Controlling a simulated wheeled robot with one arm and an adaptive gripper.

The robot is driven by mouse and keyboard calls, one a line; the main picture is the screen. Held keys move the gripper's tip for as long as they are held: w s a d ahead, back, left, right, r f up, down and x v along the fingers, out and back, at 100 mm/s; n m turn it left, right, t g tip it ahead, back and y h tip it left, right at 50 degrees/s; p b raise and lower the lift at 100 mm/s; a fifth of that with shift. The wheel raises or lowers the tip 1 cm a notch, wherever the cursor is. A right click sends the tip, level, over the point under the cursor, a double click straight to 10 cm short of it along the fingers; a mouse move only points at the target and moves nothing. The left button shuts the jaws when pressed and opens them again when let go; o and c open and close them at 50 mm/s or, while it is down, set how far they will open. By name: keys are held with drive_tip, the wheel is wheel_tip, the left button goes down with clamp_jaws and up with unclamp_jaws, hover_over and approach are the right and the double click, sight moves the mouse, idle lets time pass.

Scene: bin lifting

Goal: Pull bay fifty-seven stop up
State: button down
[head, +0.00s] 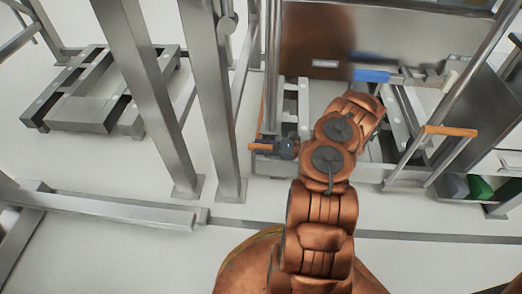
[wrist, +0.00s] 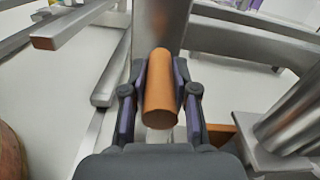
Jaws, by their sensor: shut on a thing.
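An orange cylindrical handle (head: 257,147) sticks out at the left side of the bay, beside the upright posts. My gripper (head: 286,148) is shut on this handle. In the wrist view the handle (wrist: 160,98) lies between the two dark fingers of my gripper (wrist: 160,88), its round end toward the camera. A second orange handle (head: 450,130) is at the right side of the bay, apart from my gripper. A small label (head: 325,63) is on the brown panel, too small to read. My arm hides part of the bay's middle.
Thick metal posts (head: 212,95) stand close to the left of my gripper. A blue bar (head: 371,76) is at the back of the bay. A low metal rack (head: 95,95) lies at far left. Green and dark bins (head: 480,188) are at right. A floor rail (head: 110,208) lies at lower left.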

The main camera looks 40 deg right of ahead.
drive_tip(key=shift+r, duration=0.4)
drive_tip(key=c, duration=0.9)
unclamp_jaws()
drive_tip(key=v, duration=1.2)
